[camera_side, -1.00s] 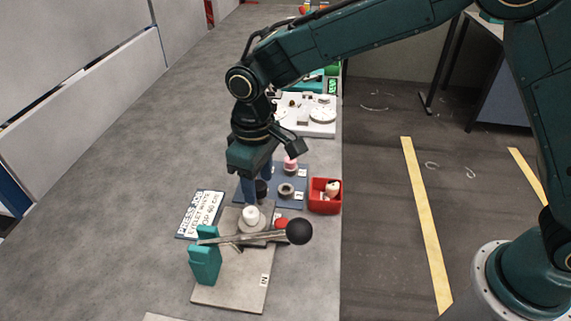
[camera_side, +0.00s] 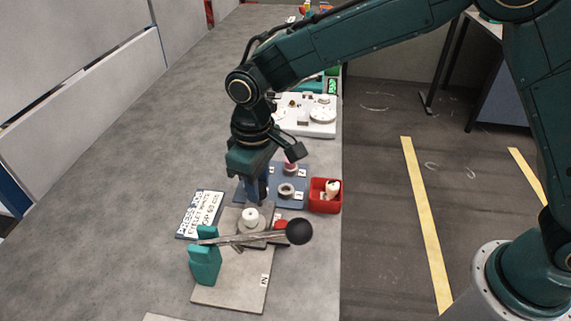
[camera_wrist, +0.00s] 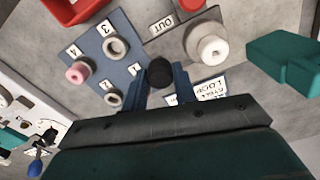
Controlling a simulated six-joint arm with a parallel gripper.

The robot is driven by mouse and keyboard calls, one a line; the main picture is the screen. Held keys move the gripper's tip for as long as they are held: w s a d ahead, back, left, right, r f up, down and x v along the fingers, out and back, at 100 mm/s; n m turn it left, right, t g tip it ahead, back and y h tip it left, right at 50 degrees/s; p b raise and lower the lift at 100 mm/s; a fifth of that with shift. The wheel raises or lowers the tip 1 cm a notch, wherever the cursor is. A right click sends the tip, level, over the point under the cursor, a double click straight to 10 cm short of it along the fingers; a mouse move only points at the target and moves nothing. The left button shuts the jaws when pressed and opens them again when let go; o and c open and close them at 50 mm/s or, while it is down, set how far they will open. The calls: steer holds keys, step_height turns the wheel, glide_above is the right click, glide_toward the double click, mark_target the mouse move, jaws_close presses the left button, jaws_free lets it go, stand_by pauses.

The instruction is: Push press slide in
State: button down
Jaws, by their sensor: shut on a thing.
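The press stands on a grey base plate (camera_side: 232,290), with a teal block (camera_side: 205,262) and a metal lever (camera_side: 240,238) ending in a black ball (camera_side: 299,231). A white cylinder (camera_side: 250,214) on a metal disc sits by the lever; both also show in the wrist view, the white cylinder (camera_wrist: 213,50) at upper right. My gripper (camera_side: 257,194) is low at the plate's far end. In the wrist view its blue fingers are shut on a round black knob (camera_wrist: 160,71), beside an "OUT" label (camera_wrist: 163,25). The slide under the knob is mostly hidden.
A blue mat (camera_wrist: 95,55) with numbered spots carries a pink spool (camera_wrist: 79,72) and grey rings (camera_wrist: 116,46). A red bin (camera_side: 326,207) holds a white piece. A printed card (camera_side: 200,214) lies left of the press. The bench farther left is clear.

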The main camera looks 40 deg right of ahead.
mark_target(246, 219)
steer(key=s+a, duration=0.6)
steer(key=shift+s+a+r, duration=0.1)
steer(key=shift+s+a, duration=0.15)
steer(key=shift+a, duration=0.05)
steer(key=c, duration=1.1)
jaws_free()
steer(key=shift+d+r, duration=0.1)
steer(key=shift+r, duration=0.25)
step_height(246, 219, up, 13)
